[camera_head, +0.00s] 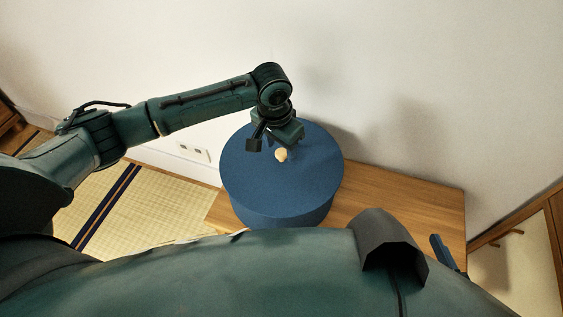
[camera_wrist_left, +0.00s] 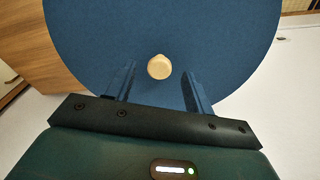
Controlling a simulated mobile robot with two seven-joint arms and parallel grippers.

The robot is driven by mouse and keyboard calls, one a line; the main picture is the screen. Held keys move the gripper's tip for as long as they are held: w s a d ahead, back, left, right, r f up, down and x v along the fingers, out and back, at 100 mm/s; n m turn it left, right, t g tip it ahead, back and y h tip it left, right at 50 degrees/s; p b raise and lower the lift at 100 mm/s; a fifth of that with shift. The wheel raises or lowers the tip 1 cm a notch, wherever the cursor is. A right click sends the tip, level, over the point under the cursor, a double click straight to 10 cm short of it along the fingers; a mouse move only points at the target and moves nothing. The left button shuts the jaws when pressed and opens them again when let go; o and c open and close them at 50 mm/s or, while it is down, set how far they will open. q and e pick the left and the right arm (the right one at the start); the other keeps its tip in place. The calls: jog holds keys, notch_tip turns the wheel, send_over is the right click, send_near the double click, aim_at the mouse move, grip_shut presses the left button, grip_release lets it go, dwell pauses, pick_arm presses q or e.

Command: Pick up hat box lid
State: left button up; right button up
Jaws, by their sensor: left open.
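The hat box lid (camera_head: 245,165) is a round blue disc with a small pale knob (camera_head: 281,155) at its middle. It sits on top of the blue hat box (camera_head: 285,216). My left gripper (camera_head: 282,145) is over the lid, close to the knob. In the left wrist view my open left gripper (camera_wrist_left: 160,88) has its two blue fingers apart, with the knob (camera_wrist_left: 159,67) lined up between them, near the tips. Whether the fingers touch the lid (camera_wrist_left: 215,35) cannot be told. A small blue part (camera_head: 442,250) at lower right may belong to my right gripper; the rest is hidden.
The box stands on a wooden bench (camera_head: 395,205) against a white wall (camera_head: 400,70). Bare bench top lies to the right of the box. Tatami flooring (camera_head: 125,205) is at the left, and a wall socket (camera_head: 193,152) is behind my left arm.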

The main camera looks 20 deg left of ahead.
pick_arm(q)
jog(key=shift+w+d+f, duration=0.1)
jog(key=shift+f, duration=0.7)
jog(key=shift+c, duration=0.3)
grip_shut()
